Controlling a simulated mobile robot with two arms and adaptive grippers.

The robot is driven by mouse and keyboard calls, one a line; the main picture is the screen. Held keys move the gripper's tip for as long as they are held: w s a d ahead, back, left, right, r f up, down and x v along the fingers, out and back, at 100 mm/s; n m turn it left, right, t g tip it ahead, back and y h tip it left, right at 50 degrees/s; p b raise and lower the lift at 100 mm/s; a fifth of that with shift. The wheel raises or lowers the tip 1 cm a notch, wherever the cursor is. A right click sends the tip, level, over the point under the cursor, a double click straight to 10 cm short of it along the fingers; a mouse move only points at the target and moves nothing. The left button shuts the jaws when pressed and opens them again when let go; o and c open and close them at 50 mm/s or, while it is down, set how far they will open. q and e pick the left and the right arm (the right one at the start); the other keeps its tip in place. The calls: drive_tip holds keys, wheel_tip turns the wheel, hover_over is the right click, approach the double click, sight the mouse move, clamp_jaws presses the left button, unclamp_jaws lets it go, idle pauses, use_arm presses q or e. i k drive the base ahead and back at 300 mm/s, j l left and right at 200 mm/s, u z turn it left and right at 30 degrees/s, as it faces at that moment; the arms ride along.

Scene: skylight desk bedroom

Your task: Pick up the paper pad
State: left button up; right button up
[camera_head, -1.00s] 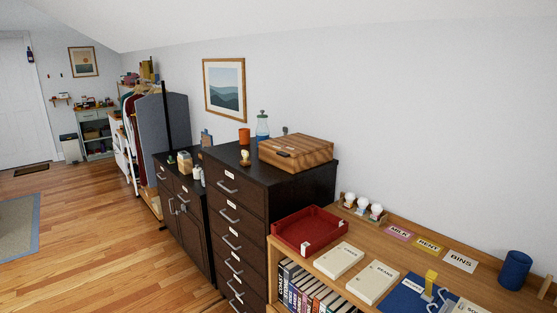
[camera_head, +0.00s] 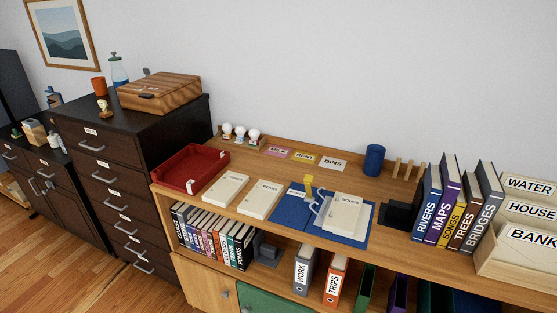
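Several cream, flat pad-like items lie on the wooden shelf top. One pad (camera_head: 225,188) lies right of the red tray, and a second pad (camera_head: 260,199) lies beside it. A third pad (camera_head: 346,213) lies on white sheets over a blue folder or clipboard (camera_head: 291,212). Their labels are too small to read surely, and I cannot tell which one is the paper pad. Neither of my grippers shows in the view.
A red tray (camera_head: 191,168) sits at the shelf's left end. A blue cup (camera_head: 374,159) stands at the back. Upright books (camera_head: 453,208) and a box of files (camera_head: 520,262) fill the right. A dark drawer cabinet (camera_head: 133,168) stands left, with a wooden box (camera_head: 160,92) on top.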

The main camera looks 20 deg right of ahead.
sight(346, 211)
drive_tip(key=z, duration=1.25)
